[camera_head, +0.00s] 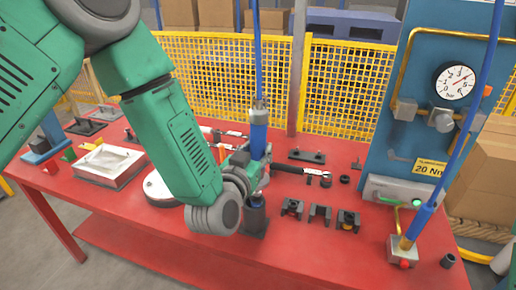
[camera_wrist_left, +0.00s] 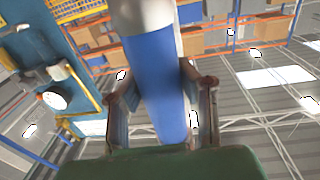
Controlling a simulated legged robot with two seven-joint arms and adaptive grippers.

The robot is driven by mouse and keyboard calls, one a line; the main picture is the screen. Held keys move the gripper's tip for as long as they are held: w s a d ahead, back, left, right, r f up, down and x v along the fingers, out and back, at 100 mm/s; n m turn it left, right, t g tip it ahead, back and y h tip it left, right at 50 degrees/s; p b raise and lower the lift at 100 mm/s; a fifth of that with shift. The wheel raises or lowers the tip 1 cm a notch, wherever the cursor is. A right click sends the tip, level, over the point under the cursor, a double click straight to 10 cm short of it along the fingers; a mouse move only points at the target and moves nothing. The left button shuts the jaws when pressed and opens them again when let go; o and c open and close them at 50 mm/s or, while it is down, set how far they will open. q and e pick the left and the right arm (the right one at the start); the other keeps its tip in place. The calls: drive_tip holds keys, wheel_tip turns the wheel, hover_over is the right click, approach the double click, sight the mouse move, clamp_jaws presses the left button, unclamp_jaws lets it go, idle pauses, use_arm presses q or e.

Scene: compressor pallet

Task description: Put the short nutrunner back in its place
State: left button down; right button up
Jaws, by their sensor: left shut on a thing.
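A blue nutrunner (camera_head: 259,130) hangs upright on a blue hose above the red table, in the middle of the head view. My left gripper (camera_head: 254,165) is shut around its blue body. The left wrist view shows the blue body (camera_wrist_left: 163,85) between the two fingers of my left gripper (camera_wrist_left: 160,98). A dark holder (camera_head: 254,222) with a bluish part at its top stands directly below the tool. My gripper hides part of the gap, so I cannot tell whether the tool touches it. My right gripper is not in view.
Another blue tool (camera_head: 416,224) on a hose stands at a small metal block (camera_head: 401,251) on the right. Several black fixtures (camera_head: 320,214) stand right of the holder. A blue panel with a gauge (camera_head: 455,83) rises behind. A metal tray (camera_head: 112,166) lies at left.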

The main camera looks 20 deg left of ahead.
use_arm(q)
drive_tip(key=c, duration=1.1)
unclamp_jaws()
drive_tip(key=shift+d+r, duration=0.15)
drive_tip(key=shift+c, duration=0.2)
drive_tip(key=shift+f, duration=0.2)
drive_tip(key=shift+s, duration=0.4)
drive_tip(key=s+a, duration=0.1)
drive_tip(key=s, duration=1)
drive_tip(key=shift+a+r, duration=0.15)
